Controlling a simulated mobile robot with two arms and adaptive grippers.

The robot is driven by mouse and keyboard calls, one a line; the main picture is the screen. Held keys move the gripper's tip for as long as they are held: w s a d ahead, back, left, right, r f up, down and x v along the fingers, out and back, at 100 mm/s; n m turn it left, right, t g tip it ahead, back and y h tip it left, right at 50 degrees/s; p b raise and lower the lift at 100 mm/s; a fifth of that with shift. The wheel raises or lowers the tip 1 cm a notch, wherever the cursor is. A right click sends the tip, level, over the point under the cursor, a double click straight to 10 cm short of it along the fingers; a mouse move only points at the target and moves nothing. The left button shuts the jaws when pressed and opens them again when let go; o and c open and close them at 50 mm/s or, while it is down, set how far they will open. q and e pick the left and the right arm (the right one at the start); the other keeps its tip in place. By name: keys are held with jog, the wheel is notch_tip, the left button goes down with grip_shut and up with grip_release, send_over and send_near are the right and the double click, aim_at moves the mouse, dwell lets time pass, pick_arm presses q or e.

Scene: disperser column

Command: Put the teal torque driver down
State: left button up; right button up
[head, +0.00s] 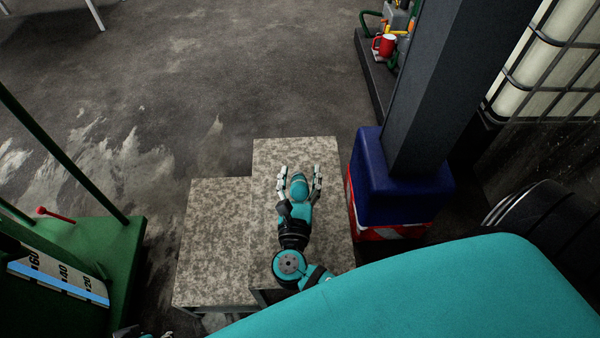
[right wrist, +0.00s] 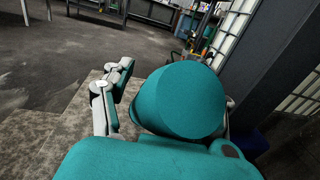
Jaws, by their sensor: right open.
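The teal torque driver (head: 299,186) shows as a rounded teal shape between the fingers of my right gripper (head: 300,181), above the taller speckled stand (head: 268,158). In the right wrist view the driver (right wrist: 182,98) is a large smooth teal round end, close to the camera. The right gripper's fingers are open, one on each side of it. The driver's lower part is hidden, so I cannot tell whether it rests on the stand. A small part of my left gripper (head: 143,334) shows at the bottom edge; its fingers are mostly cut off.
A lower speckled block (head: 212,235) adjoins the stand on the left. A dark post (head: 440,90) with a blue padded base (head: 400,195) stands close on the right. A green machine (head: 115,260) with a scale is at left. A shelf (head: 372,75) with a red mug (head: 384,46) lies beyond.

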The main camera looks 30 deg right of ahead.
pick_arm(q)
jog(key=x, duration=0.3)
jog(key=shift+s+d+f+p, duration=0.1)
jog(key=shift+f+p, duration=0.05)
jog(key=shift+p, duration=0.25)
pick_arm(e)
jog(key=v, duration=1.1)
jog(key=shift+a, duration=0.25)
jog(key=shift+s, duration=0.1)
